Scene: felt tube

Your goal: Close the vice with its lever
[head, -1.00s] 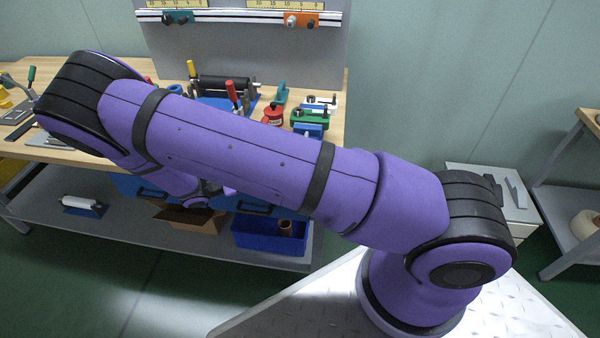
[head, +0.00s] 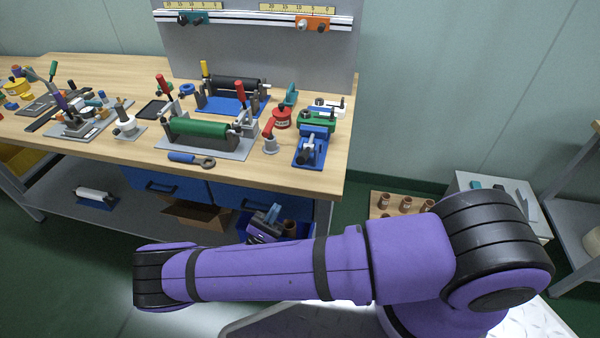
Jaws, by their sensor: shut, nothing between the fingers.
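A blue vice-like device (head: 311,150) with a dark screw end and grey metal parts stands at the right front of the workbench. A similar green one (head: 317,121) stands just behind it. I cannot make out for sure which part is the lever or how far the jaws are apart. My gripper (head: 270,215) is low in front of the bench, below the worktop's front edge and before the blue bin. It is shut and empty, apart from the vice, and partly hidden by my own arm.
A small crate of brown pots (head: 405,203) stands right of the bench.

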